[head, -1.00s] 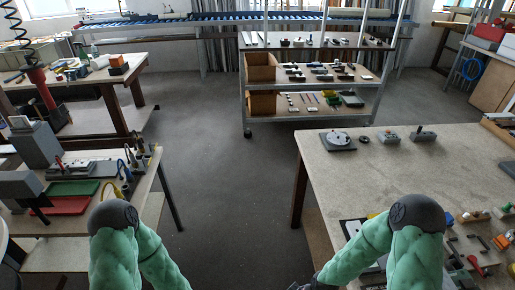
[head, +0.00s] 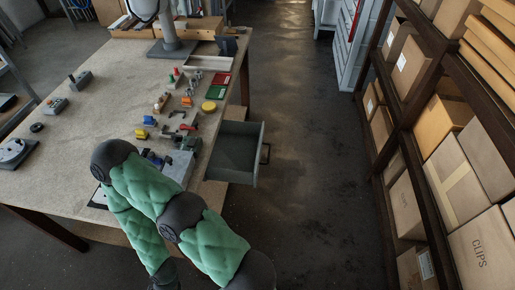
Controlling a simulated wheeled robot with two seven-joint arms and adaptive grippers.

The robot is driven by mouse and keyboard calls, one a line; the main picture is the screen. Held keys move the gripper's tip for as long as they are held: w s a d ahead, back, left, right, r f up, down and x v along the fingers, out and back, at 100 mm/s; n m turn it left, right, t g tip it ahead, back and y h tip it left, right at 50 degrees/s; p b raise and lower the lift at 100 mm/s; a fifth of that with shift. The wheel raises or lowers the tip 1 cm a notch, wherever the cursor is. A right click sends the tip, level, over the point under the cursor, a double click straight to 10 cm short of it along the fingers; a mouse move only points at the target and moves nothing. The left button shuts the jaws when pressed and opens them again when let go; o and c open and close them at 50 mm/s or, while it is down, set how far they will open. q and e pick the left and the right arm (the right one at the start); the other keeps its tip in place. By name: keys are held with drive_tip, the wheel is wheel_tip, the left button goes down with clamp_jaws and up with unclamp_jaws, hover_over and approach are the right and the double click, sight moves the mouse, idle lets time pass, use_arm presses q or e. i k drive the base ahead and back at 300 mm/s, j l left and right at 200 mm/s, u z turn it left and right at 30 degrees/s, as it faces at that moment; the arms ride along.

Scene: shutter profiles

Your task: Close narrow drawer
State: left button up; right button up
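A grey drawer (head: 234,152) sticks out from the right side of the wooden-topped table. It stands open, its inside looks empty, and a dark handle (head: 265,153) sits on its outer front at the right. One of my green arms reaches up over the near part of the table from the bottom edge, left of and below the drawer. No gripper fingers show, and neither gripper is seen touching the drawer.
The worktable (head: 110,95) carries several small parts, a yellow disc (head: 209,106) and a grey block (head: 180,168). A dark floor aisle (head: 310,190) is free right of the drawer. A shelf with cardboard boxes (head: 452,170) stands at the far right.

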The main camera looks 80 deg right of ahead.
sight(236, 157)
drive_tip(key=k+l+z, duration=0.15)
drive_tip(key=z, duration=0.3)
drive_tip(key=k+l+z, duration=0.2)
drive_tip(key=z, duration=1.7)
drive_tip(key=k+l, duration=0.05)
drive_tip(key=l, duration=0.05)
